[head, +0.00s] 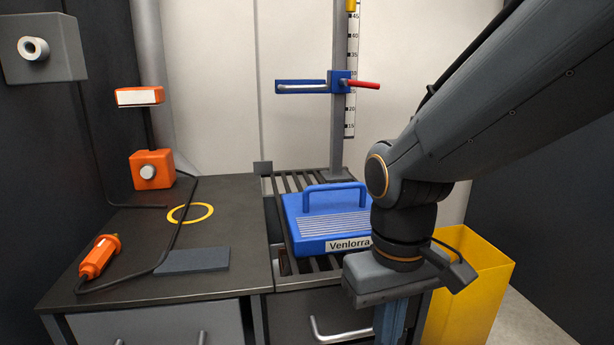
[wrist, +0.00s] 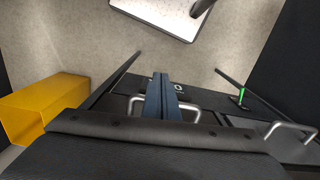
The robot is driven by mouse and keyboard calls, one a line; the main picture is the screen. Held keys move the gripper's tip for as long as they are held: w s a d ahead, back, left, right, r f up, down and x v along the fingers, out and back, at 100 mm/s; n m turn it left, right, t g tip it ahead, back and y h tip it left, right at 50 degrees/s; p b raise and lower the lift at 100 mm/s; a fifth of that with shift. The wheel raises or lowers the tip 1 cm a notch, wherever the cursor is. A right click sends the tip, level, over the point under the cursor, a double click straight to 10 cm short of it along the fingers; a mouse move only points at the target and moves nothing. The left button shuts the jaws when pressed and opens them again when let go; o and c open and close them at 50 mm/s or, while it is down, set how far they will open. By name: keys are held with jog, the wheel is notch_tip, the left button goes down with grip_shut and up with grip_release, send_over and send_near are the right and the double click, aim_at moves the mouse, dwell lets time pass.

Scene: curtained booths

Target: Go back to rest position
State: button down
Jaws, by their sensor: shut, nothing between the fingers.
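My gripper (head: 389,325) hangs at the end of my arm, pointing down in front of the right part of the bench in the head view. Its tips run out of the bottom of that picture. In the wrist view the two bluish fingers (wrist: 160,92) lie together, shut with nothing between them. Behind them is a drawer front with a metal handle (wrist: 190,108). My arm comes in from the upper right of the head view and covers part of the blue case (head: 335,215) labelled Venlorra.
The blue case rests on a slatted rack (head: 292,182). A yellow bin (head: 470,285) stands right of the bench. A post carries a blue clamp (head: 338,82). An orange plug tool (head: 99,257) and a yellow ring (head: 190,213) lie on the dark worktop (head: 235,220). A drawer handle (head: 330,336) juts out below.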

jog(key=d+r+m+p, duration=0.3)
jog(key=d+r+p, duration=0.5)
jog(key=p, duration=0.8)
jog(key=w+a+r+m+t+y, duration=0.1)
jog(key=w+a+r+m, duration=0.1)
jog(key=w+m, duration=0.3)
jog(key=w+a+r+m+t+y, duration=0.1)
jog(key=w+a+r+m+t, duration=0.1)
jog(key=w+r+m, duration=0.1)
jog(key=w+a+r+m+t+y, duration=0.1)
jog(key=w+a+r+m+t, duration=0.1)
jog(key=w+m, duration=0.4)
jog(key=shift+w+r+m+y, duration=0.3)
jog(key=shift+w+r+y, duration=0.1)
jog(key=shift+w+r, duration=0.4)
jog(key=w+d+r+m+t+p, duration=0.15)
jog(key=w+r+m+t, duration=0.25)
jog(key=w+r+m, duration=0.5)
jog(key=w+d+r+m+t+b, duration=0.1)
jog(key=w+d+r+m+t, duration=0.2)
jog(key=w+r+m, duration=0.65)
jog(key=w+a+f+m+p, duration=0.1)
jog(key=w+a+f+p, duration=0.1)
jog(key=w, duration=0.5)
jog(key=shift+w+a+f+p, duration=0.15)
jog(key=shift+w+f+p, duration=0.2)
jog(key=shift+f, duration=0.4)
